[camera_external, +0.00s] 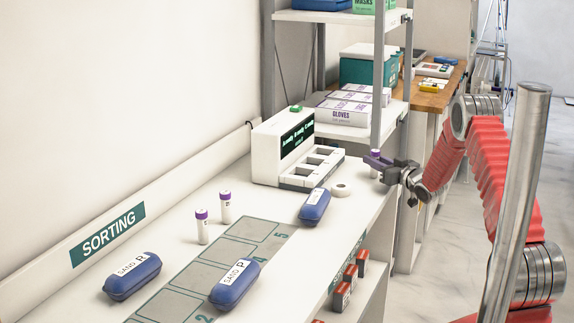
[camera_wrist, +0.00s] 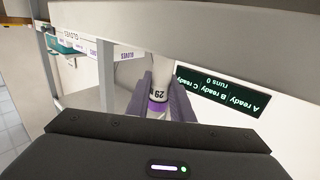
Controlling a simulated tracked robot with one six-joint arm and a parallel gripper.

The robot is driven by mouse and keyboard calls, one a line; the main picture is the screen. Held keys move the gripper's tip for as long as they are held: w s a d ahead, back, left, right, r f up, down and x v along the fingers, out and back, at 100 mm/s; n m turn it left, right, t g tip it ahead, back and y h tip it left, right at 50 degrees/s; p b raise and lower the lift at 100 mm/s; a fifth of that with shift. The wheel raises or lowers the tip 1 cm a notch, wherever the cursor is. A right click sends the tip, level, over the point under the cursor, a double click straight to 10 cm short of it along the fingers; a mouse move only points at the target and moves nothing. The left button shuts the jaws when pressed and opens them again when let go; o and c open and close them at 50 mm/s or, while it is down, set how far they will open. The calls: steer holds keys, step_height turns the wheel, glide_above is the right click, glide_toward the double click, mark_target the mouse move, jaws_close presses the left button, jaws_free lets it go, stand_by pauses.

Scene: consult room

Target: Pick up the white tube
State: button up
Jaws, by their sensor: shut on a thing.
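My gripper (camera_external: 376,163) is shut on a white tube with a purple cap (camera_external: 375,173), at the right edge of the sorting counter. The held tube looks upright and clear of the counter in the external view. In the wrist view the tube (camera_wrist: 161,76) sits between my two grey-purple fingers (camera_wrist: 158,98), with a printed label and a purple band. Two more white tubes with purple caps, one nearer (camera_external: 202,229) and one farther (camera_external: 225,209), stand upright on the counter, away from my gripper.
A white analyser with a dark display (camera_external: 297,140) stands left of my gripper. A white roll (camera_external: 340,190) and several blue cases (camera_external: 314,207) lie on the counter (camera_external: 322,248). A shelf post (camera_external: 378,80) rises close behind my gripper. Numbered grey squares (camera_external: 197,275) mark the counter.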

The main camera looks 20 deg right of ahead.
jaws_close()
steer(key=shift+r, duration=0.1)
step_height(320, 180, up, 10)
steer(key=shift+f, duration=0.1)
stand_by(0.9)
